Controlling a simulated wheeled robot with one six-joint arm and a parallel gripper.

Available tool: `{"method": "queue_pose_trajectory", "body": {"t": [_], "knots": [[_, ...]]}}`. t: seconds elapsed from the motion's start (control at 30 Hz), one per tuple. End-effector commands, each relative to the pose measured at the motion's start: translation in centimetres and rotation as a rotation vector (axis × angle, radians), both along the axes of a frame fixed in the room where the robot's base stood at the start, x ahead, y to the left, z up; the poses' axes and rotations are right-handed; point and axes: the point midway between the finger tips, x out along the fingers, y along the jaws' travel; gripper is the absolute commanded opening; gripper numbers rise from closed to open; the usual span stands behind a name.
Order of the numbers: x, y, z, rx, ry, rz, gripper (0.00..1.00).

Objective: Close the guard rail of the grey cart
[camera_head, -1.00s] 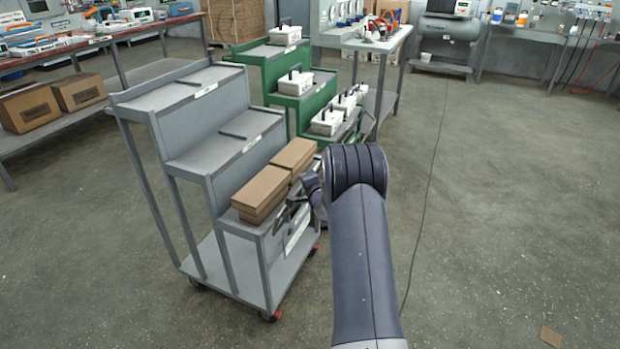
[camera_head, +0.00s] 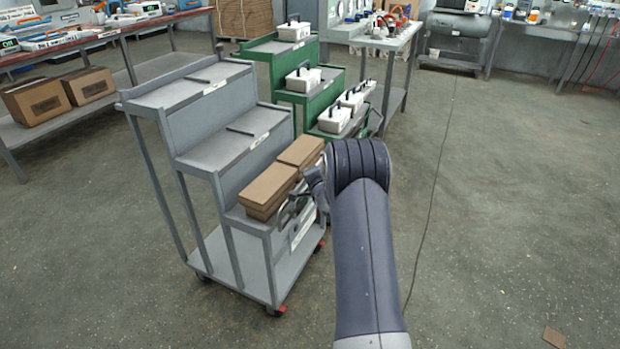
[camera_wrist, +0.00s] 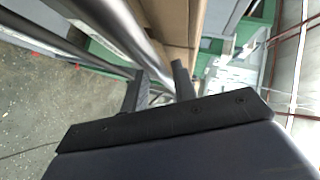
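The grey cart (camera_head: 220,150) has three steps and stands left of the middle in the head view. Two brown cartons (camera_head: 270,190) lie on its lowest step. Its guard rail (camera_head: 291,211) appears as a thin bar by the right end of that step, partly hidden by my gripper. My gripper (camera_head: 309,190) is at that end, beside the cartons. In the wrist view my gripper's two fingers (camera_wrist: 161,88) stand a small gap apart. A grey metal bar (camera_wrist: 140,35), likely the rail, runs down towards that gap. I cannot tell whether the fingers touch it.
A green stepped cart (camera_head: 325,85) with white cases stands close behind. A long bench (camera_head: 110,35) with boxes is at the left. A workbench (camera_head: 390,45) is at the back. The floor (camera_head: 500,200) on the right is open, with a cable across it.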

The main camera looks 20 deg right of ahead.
Motion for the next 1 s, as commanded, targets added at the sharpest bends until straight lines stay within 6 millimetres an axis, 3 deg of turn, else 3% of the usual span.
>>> {"method": "queue_pose_trajectory", "body": {"t": [0.47, 1.0], "knots": [[-0.8, 0.1, 0.4, 0.0, 0.001, 0.0, 0.34], [-8.8, 1.1, 3.1, 0.0, 0.001, -0.001, 0.34]]}}
